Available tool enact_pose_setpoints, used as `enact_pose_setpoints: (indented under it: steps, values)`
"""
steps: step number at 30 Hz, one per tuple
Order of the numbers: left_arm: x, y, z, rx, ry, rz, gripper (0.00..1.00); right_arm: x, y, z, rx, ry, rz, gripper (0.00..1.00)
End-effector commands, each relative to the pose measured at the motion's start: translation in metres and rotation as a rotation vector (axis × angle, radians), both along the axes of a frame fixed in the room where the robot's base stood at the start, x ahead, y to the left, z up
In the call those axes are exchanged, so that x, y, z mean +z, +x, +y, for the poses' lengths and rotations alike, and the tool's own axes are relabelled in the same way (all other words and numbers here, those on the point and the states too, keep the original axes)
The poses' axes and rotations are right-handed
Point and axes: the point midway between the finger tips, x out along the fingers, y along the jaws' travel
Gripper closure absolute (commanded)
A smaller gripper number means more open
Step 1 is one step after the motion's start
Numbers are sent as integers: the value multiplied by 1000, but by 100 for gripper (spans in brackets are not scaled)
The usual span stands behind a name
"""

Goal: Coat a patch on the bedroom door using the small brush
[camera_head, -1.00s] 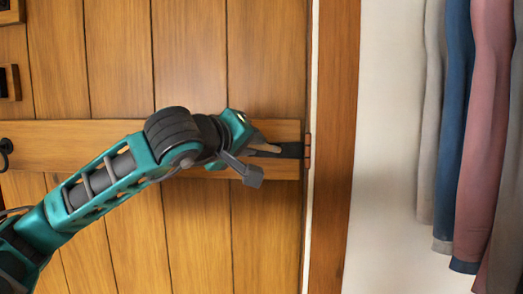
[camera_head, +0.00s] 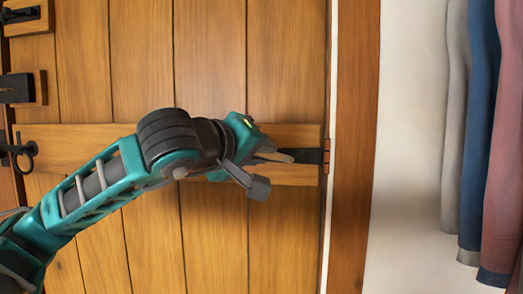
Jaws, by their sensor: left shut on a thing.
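The wooden bedroom door (camera_head: 140,70) fills the left and middle of the view, with vertical planks and a horizontal rail. My left arm reaches in from the left in front of the door. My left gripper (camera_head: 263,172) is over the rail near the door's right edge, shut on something. A slim grey-tan piece shows at its tip; I cannot tell whether it is the small brush or a finger. The brush is otherwise hidden. I cannot tell whether anything touches the door, and no coated patch is clear. My right gripper is out of view.
A dark strap hinge (camera_head: 308,156) lies just right of the gripper. The wooden door frame (camera_head: 356,120) stands beside it. Clothes (camera_head: 478,120) hang against the pale wall at right. A ring handle (camera_head: 27,156) and dark latch (camera_head: 16,88) are at far left.

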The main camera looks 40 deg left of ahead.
Motion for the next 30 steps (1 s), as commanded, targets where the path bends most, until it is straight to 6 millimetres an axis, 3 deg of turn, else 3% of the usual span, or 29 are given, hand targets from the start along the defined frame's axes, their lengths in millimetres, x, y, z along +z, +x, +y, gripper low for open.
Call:
enact_pose_setpoints:
  steps: [6,19,30]
  values:
    - [1,-13,-8,0,0,-3,100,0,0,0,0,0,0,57]
    - [1,-17,-11,-1,0,-2,100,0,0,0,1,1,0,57]
    - [1,-40,-24,1,1,-2,100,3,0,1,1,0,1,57]
